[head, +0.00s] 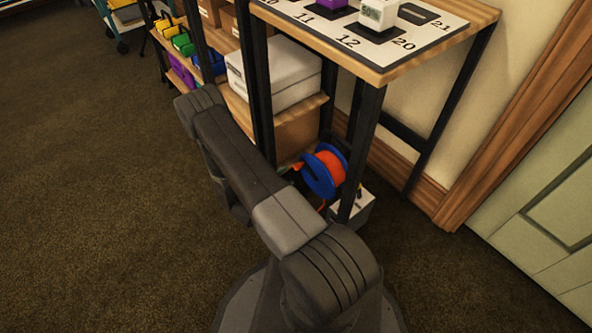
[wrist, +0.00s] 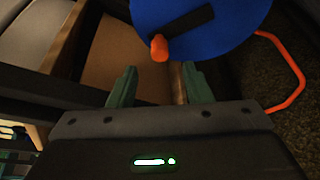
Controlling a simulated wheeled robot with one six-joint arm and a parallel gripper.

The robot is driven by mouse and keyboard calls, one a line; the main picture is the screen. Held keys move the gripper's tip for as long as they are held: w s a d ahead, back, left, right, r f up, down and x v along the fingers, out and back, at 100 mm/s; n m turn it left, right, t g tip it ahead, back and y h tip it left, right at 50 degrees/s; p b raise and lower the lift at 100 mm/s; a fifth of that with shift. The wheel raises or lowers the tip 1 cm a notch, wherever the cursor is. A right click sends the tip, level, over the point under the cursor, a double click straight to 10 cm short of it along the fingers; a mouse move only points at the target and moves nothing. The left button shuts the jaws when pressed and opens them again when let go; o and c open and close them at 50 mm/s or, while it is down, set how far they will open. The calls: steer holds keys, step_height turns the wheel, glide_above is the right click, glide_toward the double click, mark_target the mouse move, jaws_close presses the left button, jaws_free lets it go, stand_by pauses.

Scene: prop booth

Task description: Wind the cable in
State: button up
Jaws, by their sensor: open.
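A cable reel with a blue disc (head: 321,178) and orange cable (head: 329,166) wound on it stands low by the black table leg. In the wrist view the blue disc (wrist: 200,22) fills the top. A dark crank bar (wrist: 180,26) lies across the disc, with an orange knob (wrist: 159,48) at its lower left end. A loose orange cable (wrist: 296,75) runs down at the right. My gripper (wrist: 156,86) is open, its two greenish fingers just below the knob in the picture. Nothing shows between them but background. In the head view my arm hides the gripper.
A black table leg (head: 361,150) stands close beside the reel. A white-grey box (head: 352,208) sits on the floor there. A shelf holds a white box (head: 277,75) to the left. The brown carpet (head: 110,200) at left is clear.

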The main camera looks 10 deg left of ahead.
mark_target(296, 169)
steer(key=b+x, duration=0.1)
steer(key=x, duration=0.6)
steer(key=shift+w+d, duration=0.1)
steer(key=shift+w, duration=0.2)
steer(key=shift+c, duration=0.5)
jaws_close()
